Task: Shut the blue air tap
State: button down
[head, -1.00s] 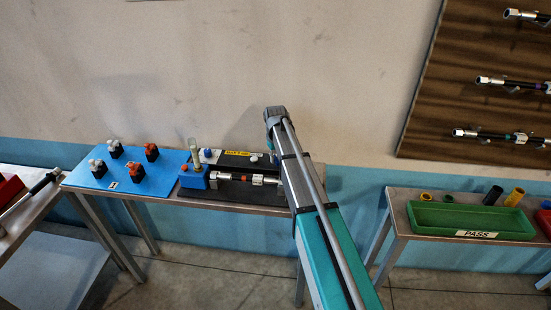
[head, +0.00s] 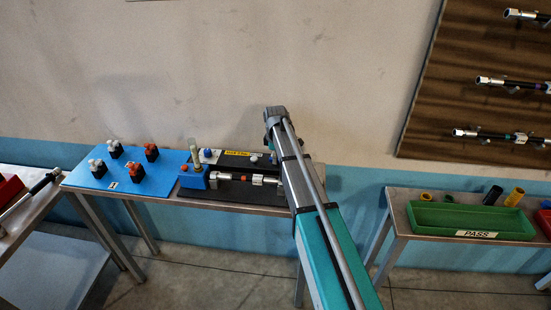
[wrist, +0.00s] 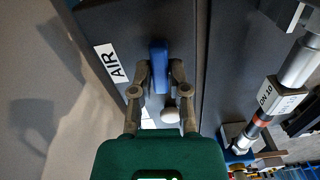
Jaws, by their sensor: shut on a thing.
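The blue air tap (wrist: 158,75) shows in the wrist view as an upright blue lever on a dark panel, beside a white AIR label (wrist: 109,63). My gripper (wrist: 160,70) is shut on this lever, one finger on each side of it. The lever lies along the line of the fingers in this view. In the head view my arm hides the gripper and the blue lever.
A metal hose assembly with a DN 10 tag (wrist: 283,100) lies to the right in the wrist view. A blue block (head: 193,178) with a clear tube stands left on the bench. A green PASS tray (head: 470,221) stands right.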

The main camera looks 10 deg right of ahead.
jog(key=shift+a+n, duration=0.15)
jog(key=shift+n, duration=0.55)
jog(key=c, duration=0.6)
grip_release()
jog(key=shift+m, duration=0.3)
